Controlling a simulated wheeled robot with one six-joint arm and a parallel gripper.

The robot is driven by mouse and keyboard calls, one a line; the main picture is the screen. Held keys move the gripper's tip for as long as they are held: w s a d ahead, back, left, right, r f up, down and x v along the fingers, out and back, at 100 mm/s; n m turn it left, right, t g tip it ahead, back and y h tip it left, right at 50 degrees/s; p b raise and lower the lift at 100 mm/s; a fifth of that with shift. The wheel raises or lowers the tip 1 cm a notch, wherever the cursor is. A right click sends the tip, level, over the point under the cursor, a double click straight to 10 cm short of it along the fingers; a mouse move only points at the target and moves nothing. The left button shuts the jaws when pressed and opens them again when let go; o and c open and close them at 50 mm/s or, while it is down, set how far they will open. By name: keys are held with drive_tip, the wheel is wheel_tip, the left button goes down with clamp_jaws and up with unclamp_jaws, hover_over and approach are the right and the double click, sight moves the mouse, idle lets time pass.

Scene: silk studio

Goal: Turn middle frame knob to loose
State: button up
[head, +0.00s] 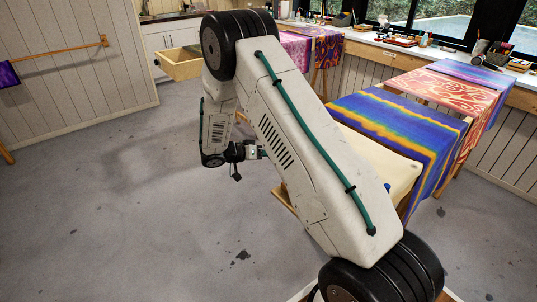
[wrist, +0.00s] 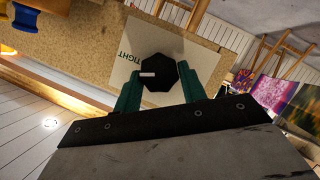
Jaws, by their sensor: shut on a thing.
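In the wrist view a black many-sided knob (wrist: 159,72) sits on a pale plate (wrist: 205,62). The word TIGHT is printed on the plate to the left of the knob. A short white mark on the knob lies on its left side, facing toward that word. The green fingers of my gripper (wrist: 161,84) are on either side of the knob and shut on it. No LOOSE label shows; the lower part of the plate is hidden by the gripper. In the head view my gripper (head: 257,152) is small beside the frame's end, and I cannot make out the knob there.
A striped blue and yellow cloth (head: 395,125) and a red patterned cloth (head: 460,95) hang over wooden frames at the right. The grey floor (head: 110,200) at left is clear.

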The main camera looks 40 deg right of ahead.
drive_tip(key=shift+s+f+n+t+h, duration=0.2)
drive_tip(key=shift+n+t+h, duration=0.8)
drive_tip(key=shift+n, duration=4.35)
drive_tip(key=shift+w+f+n+t+h, duration=0.1)
drive_tip(key=shift+f+n+t+h, duration=0.3)
drive_tip(key=shift+n+h, duration=3.15)
drive_tip(key=shift+s+f+n+t+y, duration=0.15)
drive_tip(key=shift+f+n+t+y, duration=0.3)
drive_tip(key=shift+n, duration=6.65)
drive_tip(key=shift+r+n+t, duration=0.1)
drive_tip(key=shift+n+t, duration=0.2)
drive_tip(key=shift+t, duration=0.05)
drive_tip(key=o, duration=1)
drive_tip(key=shift+a, duration=0.1)
